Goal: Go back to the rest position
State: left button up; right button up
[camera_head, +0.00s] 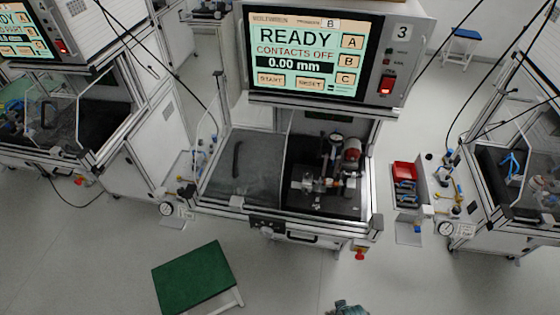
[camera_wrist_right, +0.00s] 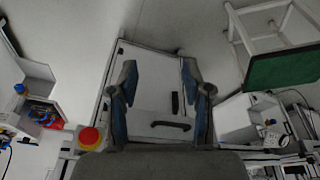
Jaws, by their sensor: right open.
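My right gripper (camera_wrist_right: 160,72) shows in the right wrist view with its two blue-grey fingers apart and nothing between them. Behind the fingers is a pale cabinet front with a dark handle (camera_wrist_right: 171,126). In the head view a small blue-grey part of my right gripper (camera_head: 348,309) shows at the bottom edge, in front of the test station and apart from it. My left gripper is in neither view. The test station (camera_head: 240,211) stands in the middle of the head view, with its screen (camera_head: 312,55) reading READY, CONTACTS OFF, 0.00 mm.
A green-topped stool (camera_head: 197,277) stands front left. A red emergency button (camera_wrist_right: 90,137) is left of the fingers in the right wrist view. A red bin (camera_head: 404,172) sits on the station's right side. Other stations flank it. The floor right of the stool looks clear.

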jog(key=s+f+g+b, duration=0.1)
jog(key=s+f, duration=0.2)
jog(key=f, duration=0.8)
jog(key=s+f, duration=0.4)
jog(key=f, duration=0.8)
jog(key=s+d+f+g+b, duration=0.1)
jog(key=s+d+f, duration=0.2)
jog(key=s+f, duration=0.8)
jog(key=s, duration=0.3)
jog(key=shift+d, duration=0.2)
